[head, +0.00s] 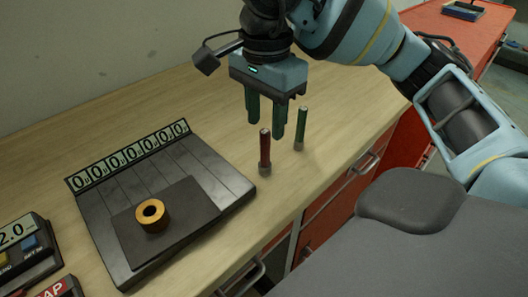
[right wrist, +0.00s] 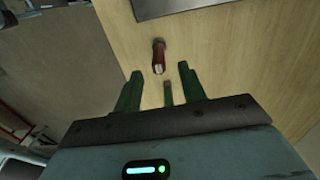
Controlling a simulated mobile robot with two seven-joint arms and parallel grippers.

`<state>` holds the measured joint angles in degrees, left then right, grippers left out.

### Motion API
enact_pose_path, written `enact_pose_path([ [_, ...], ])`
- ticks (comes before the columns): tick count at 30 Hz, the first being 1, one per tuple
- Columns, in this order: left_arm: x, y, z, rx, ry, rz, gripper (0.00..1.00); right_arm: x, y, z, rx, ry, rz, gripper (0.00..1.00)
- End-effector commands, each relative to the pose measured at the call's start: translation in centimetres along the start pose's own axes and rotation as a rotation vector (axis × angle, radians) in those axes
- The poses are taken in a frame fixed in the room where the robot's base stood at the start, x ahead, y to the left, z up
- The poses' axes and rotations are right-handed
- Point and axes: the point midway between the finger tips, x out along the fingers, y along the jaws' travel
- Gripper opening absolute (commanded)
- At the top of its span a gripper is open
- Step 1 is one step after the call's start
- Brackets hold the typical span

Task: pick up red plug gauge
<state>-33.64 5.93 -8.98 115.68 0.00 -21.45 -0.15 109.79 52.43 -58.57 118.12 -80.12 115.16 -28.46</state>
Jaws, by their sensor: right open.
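The red plug gauge (head: 265,152) stands upright on the wooden bench, right of the black tray. My right gripper (head: 265,127) is open and points down, with its green fingers above and just behind the gauge's top in the head view. In the right wrist view the red plug gauge (right wrist: 158,56) shows beyond the fingertips, roughly centred between them, and nothing is between the fingers in contact. A green plug gauge (head: 301,128) stands upright to the right of the red one. It also shows in the right wrist view (right wrist: 168,94), between the fingers. My left gripper is out of view.
A black tray (head: 225,175) with a row of number tiles (head: 130,155) holds a brass ring (head: 152,215) on a dark pad. Labelled boxes (head: 25,255) stand at the lower left. The bench edge with red drawers (head: 330,210) is close right of the gauges. The bench behind is clear.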

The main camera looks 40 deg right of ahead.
Motion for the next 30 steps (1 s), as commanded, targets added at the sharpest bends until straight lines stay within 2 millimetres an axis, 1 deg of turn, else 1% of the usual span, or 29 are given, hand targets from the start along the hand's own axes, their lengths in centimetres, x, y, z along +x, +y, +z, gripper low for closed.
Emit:
enact_pose_path([
  [2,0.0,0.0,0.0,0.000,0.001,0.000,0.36,0.4,0.0,0.0,0.000,0.000,0.001,0.41],
  [9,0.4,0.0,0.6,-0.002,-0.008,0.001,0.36,3.6,0.1,0.2,-0.002,-0.001,0.005,0.41],
  [12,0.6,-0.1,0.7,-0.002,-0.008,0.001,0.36,4.7,0.1,0.2,-0.001,-0.001,0.003,0.41],
  [15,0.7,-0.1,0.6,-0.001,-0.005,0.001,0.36,5.1,0.1,0.2,-0.001,-0.001,0.000,0.41],
  [22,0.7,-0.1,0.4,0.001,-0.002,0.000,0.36,5.0,0.1,0.2,-0.001,0.000,-0.002,0.41],
  [23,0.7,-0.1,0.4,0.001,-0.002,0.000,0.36,5.0,0.1,0.2,-0.001,0.000,-0.002,0.38],
  [30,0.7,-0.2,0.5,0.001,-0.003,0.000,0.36,5.0,0.1,0.2,-0.001,0.000,-0.002,0.07],
])
